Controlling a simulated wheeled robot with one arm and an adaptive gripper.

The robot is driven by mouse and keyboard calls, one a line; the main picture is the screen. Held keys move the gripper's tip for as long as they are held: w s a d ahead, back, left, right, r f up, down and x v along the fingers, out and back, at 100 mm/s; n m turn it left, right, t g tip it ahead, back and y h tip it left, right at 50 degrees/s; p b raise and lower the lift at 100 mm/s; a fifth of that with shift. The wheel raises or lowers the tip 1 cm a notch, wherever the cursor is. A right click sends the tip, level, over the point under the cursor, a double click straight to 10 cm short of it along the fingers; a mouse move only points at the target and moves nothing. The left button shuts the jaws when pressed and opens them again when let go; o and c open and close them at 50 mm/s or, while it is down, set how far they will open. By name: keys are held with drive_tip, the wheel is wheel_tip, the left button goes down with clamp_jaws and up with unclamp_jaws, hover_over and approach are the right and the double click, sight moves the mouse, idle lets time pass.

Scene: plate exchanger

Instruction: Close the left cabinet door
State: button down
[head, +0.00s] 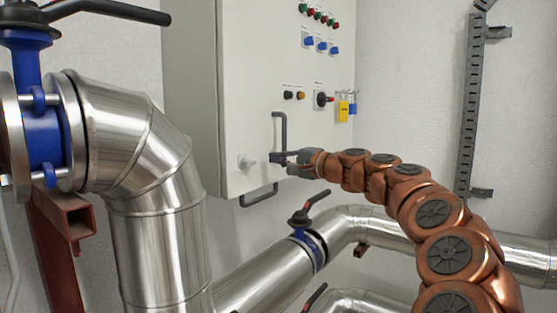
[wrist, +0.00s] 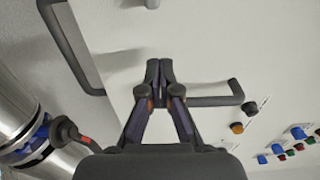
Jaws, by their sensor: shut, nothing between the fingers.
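A light grey cabinet (head: 190,95) hangs on the wall in the head view. Its front door (head: 250,70) looks nearly flush with the body; I cannot tell whether a small gap is left. A dark vertical handle (head: 284,130) is on the door, and it shows in the wrist view (wrist: 215,101). My gripper (head: 273,157) is at the lower end of this handle, in front of the door. In the wrist view its fingertips (wrist: 159,68) are together and empty, close to the panel beside the handle. Whether they touch is unclear.
A second handle (head: 259,197) sits under the cabinet. Buttons and switches (head: 320,43) are on the upper door. Large steel pipes (head: 155,200) stand at left, with a valve (head: 308,225) below the cabinet.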

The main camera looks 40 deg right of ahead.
drive_tip(key=b+v, duration=0.2)
drive_tip(key=v, duration=0.8)
drive_tip(key=shift+s+d+r, duration=0.2)
drive_tip(key=shift+r, duration=0.1)
